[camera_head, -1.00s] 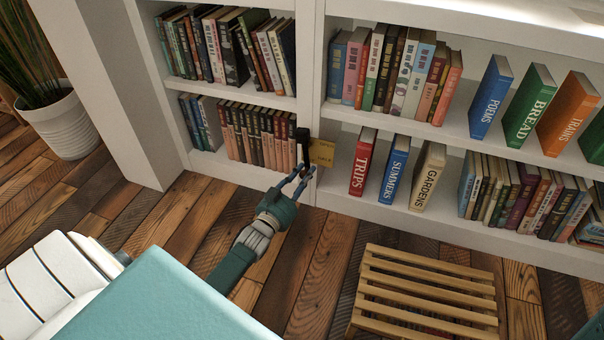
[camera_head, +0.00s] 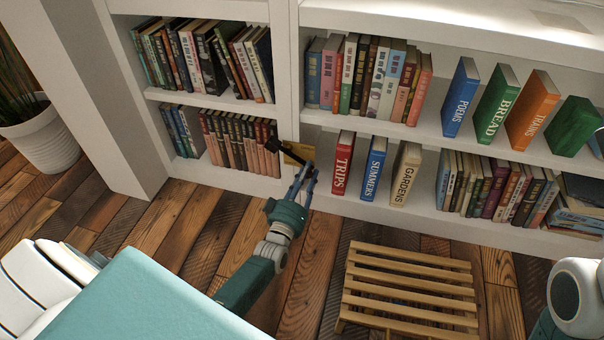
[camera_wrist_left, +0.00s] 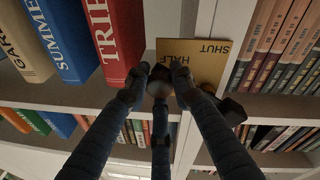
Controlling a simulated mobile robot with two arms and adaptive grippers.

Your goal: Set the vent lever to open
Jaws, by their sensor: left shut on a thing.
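The vent lever (camera_head: 272,145) is black and stands in front of a yellow plate (camera_head: 299,150) on the bookcase upright. In the head view it slants from upper left down to my fingertips. My left gripper (camera_head: 304,170) is shut on the lever's end. In the left wrist view the gripper (camera_wrist_left: 160,82) has a black piece between its fingertips, and another black lever part (camera_wrist_left: 231,110) shows to the right. The plate (camera_wrist_left: 205,55) reads HALF and SHUT upside down there; an OPEN mark is hidden. The lever's exact setting cannot be told. My right gripper is out of view.
The red TRIPS book (camera_head: 343,163), blue SUMMERS book (camera_head: 374,168) and cream GARDENS book (camera_head: 405,174) stand close right of the plate. A slatted wooden pallet (camera_head: 410,288) lies on the plank floor. A potted plant (camera_head: 42,135) stands at the left.

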